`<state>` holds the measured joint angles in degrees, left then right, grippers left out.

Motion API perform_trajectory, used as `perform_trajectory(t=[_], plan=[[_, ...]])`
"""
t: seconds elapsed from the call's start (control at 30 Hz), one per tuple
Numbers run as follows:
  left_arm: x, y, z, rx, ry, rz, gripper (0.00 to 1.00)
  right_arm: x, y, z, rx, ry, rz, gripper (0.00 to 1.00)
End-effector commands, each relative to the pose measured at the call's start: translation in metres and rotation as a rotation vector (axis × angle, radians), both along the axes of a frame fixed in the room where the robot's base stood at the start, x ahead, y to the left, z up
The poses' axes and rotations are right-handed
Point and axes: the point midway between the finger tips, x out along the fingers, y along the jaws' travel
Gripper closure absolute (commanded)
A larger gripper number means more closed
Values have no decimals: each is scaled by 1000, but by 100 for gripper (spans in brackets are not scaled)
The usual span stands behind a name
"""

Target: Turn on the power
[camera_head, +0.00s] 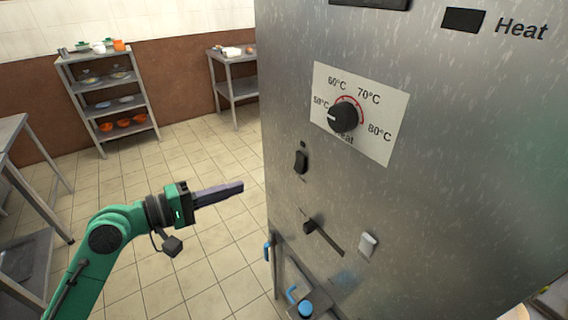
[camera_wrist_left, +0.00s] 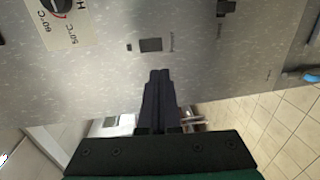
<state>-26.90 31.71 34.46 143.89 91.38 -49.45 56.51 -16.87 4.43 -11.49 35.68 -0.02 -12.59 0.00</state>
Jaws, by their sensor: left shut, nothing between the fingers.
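A tall grey metal machine (camera_head: 420,200) fills the right of the head view. On its front are a black rocker switch (camera_head: 301,161), a black heat dial (camera_head: 343,117) on a white temperature plate, and a black lever (camera_head: 310,227) in a slot. My left gripper (camera_head: 240,186) is shut and empty, left of the machine and a little lower than the rocker switch, apart from it in the head view. In the left wrist view the closed fingertips (camera_wrist_left: 160,74) point at the machine's front, just below a dark rectangular switch (camera_wrist_left: 150,45). The right gripper is not in view.
A white button (camera_head: 368,244) sits right of the lever. Blue-handled taps (camera_head: 305,308) are low by the machine. A shelf rack (camera_head: 104,104) and a side table (camera_head: 236,88) stand at the back wall. The tiled floor between is clear.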

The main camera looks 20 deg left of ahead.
Motion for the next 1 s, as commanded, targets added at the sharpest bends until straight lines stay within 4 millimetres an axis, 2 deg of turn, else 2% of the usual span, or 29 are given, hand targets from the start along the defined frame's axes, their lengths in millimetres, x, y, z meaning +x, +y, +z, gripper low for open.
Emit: perform_trajectory(t=[0.23,0.37,0.8,1.0], plan=[[1,0,-1,0,0,2,100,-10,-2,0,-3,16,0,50],[10,-7,0,1,-1,2,100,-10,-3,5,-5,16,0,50],[81,-65,-8,0,-2,4,100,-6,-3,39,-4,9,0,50],[104,-84,-15,1,-2,5,100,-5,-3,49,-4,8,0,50]])
